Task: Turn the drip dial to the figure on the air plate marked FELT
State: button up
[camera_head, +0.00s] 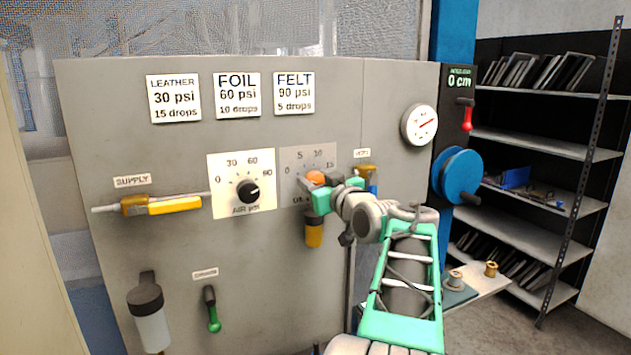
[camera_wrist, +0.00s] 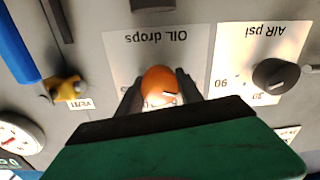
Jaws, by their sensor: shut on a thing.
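The drip dial is an orange knob (camera_head: 315,177) on the grey OIL drops plate (camera_head: 292,158), whose figures 5, 10 and 15 show in the head view. My gripper (camera_wrist: 160,88) is shut on this dial, one dark finger on each side, in the wrist view, which sees the panel upside down. A pale mark shows on the orange dial (camera_wrist: 158,79), but the figure it points to is hidden or too small to tell. The FELT card (camera_head: 294,93) at upper middle reads 90 psi, 5 drops.
The black AIR psi dial (camera_head: 248,192) is just left. An amber bowl (camera_head: 314,232) hangs below the dial. LEATHER (camera_head: 173,98) and FOIL (camera_head: 237,95) cards sit above.

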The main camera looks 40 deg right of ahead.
jog(key=shift+f+m, duration=0.1)
jog(key=shift+m, duration=0.2)
jog(key=m+b, duration=0.2)
jog(key=m, duration=0.1)
jog(key=shift+d+m+b, duration=0.1)
jog(key=shift+m+b, duration=0.2)
jog(key=shift+m, duration=2.4)
jog(key=o, duration=1.4)
jog(key=shift+s, duration=0.15)
